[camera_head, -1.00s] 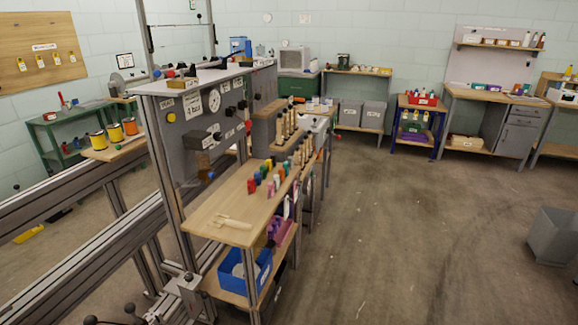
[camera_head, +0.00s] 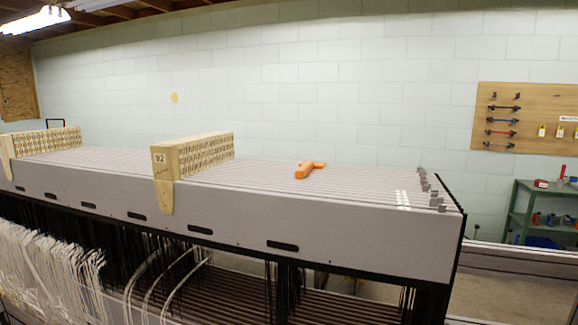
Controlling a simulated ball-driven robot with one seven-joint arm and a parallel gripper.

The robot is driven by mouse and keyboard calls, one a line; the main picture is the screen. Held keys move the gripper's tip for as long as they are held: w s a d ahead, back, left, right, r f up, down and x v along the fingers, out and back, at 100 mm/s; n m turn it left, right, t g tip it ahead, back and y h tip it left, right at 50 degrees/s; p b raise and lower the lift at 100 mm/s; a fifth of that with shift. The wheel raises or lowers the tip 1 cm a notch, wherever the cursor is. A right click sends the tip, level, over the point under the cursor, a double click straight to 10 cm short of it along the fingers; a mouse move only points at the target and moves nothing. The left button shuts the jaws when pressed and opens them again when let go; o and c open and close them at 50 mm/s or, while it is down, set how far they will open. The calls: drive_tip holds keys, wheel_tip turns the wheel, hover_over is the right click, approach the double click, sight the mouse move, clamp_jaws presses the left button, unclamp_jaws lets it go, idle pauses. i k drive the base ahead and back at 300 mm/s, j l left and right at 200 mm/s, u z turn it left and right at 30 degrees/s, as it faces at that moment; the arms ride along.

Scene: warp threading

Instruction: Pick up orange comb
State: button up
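An orange comb (camera_head: 308,169) lies on top of the long grey loom frame (camera_head: 340,222), across its thin parallel bars, right of the middle in the head view. It looks like a short thick piece with a smaller part sticking out to the right. Nothing is touching it from above. My gripper is not in view.
A wooden block marked 92 (camera_head: 192,155) sits on the frame left of the comb, and another wooden block (camera_head: 42,141) stands farther left. Small dark clips (camera_head: 430,187) line the frame's right end. White threads (camera_head: 50,265) hang at the lower left. A green shelf (camera_head: 543,212) stands at the right.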

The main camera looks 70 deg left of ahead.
sight(305, 167)
drive_tip(key=u, duration=1.7)
drive_tip(key=j, duration=0.7)
drive_tip(key=k, duration=0.05)
